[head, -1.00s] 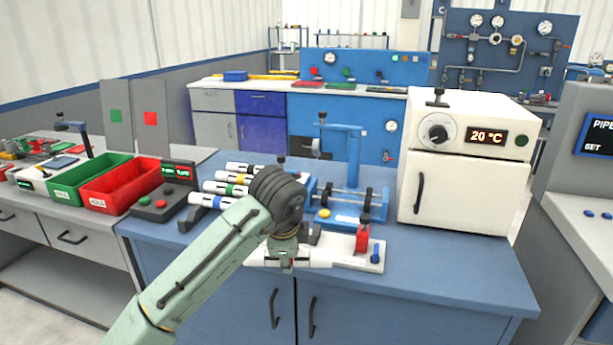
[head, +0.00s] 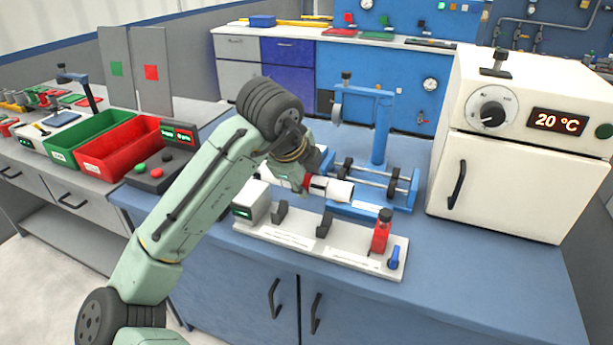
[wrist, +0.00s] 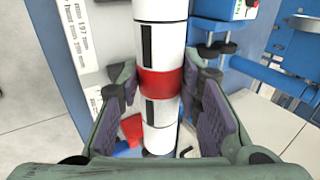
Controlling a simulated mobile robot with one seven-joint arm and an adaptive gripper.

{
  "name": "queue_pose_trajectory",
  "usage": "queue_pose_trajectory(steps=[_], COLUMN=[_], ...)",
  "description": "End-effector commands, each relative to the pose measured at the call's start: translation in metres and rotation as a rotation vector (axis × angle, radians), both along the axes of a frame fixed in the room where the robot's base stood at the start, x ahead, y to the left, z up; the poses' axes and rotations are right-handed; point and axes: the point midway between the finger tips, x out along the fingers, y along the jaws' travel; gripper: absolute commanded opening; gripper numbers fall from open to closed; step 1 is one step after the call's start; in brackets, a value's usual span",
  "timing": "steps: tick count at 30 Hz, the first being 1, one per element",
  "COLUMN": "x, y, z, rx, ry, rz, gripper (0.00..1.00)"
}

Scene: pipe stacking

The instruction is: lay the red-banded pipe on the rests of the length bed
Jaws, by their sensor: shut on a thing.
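My gripper (head: 302,166) is shut on the white pipe (head: 339,190) at its red band (head: 308,182). The wrist view shows a finger pad on each side of the red band (wrist: 160,84). The pipe is held level, apart from the length bed, and appears above and behind it in the head view.
A blue roller stand (head: 402,195) with a tall post is close behind the pipe. A white oven (head: 510,187) stands to the right. Red bin (head: 122,150), green bin (head: 88,135) and a button box (head: 160,165) are at the left. The bench front is clear.

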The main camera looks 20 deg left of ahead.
Motion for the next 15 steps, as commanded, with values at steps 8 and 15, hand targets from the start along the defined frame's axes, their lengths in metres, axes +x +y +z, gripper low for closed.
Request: queue_pose_trajectory(steps=[8,15], x=[0.000,0.000], y=[0.000,-0.001], z=[-0.031,-0.055], rx=[0.000,-0.002], ry=[0.000,0.000], rz=[0.001,0.000], gripper=[0.02,0.02])
